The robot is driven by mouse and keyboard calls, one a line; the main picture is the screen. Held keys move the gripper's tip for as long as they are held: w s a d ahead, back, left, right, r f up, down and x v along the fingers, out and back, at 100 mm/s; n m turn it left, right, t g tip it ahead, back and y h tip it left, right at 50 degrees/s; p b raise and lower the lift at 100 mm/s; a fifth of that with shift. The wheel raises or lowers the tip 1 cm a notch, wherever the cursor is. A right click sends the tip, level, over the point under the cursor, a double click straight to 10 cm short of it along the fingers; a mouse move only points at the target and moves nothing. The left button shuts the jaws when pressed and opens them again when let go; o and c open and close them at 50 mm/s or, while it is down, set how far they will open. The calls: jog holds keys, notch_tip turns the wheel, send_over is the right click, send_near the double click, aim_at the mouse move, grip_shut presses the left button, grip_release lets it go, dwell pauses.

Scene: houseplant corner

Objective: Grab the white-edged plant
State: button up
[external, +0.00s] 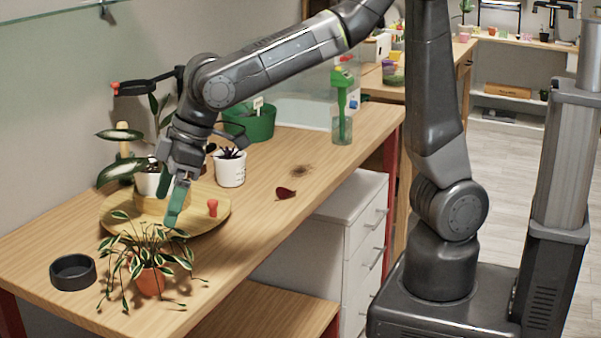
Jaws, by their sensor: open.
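The white-edged plant (149,262) stands near the front left of the wooden table. It has narrow green leaves with pale edges, trailing from a terracotta pot (149,281). My gripper (177,207) is open, pointing down, just above and behind the plant, over the front part of a round wooden board. Its green-tipped fingers hold nothing. In this view the fingertips come close to the upper leaves; I cannot tell whether they touch.
A black ring-shaped dish (73,272) lies left of the plant. The round board (112,219) bears a broad-leaved plant (120,168) in a white pot and a small red item (212,208). A white pot (230,170) stands behind. The table's right part is mostly clear, with a dark red leaf (286,193).

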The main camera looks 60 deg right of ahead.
send_over(146, 266)
jog(key=s+d, duration=0.1)
jog(key=s, duration=0.1)
jog(key=f, duration=0.7)
jog(key=shift+d+f, duration=0.1)
jog(key=shift+d, duration=0.1)
jog(key=shift+p+x, duration=0.6)
jog(key=shift+x, duration=2.1)
jog(key=shift+d, duration=0.15)
jog(key=c, duration=1.2)
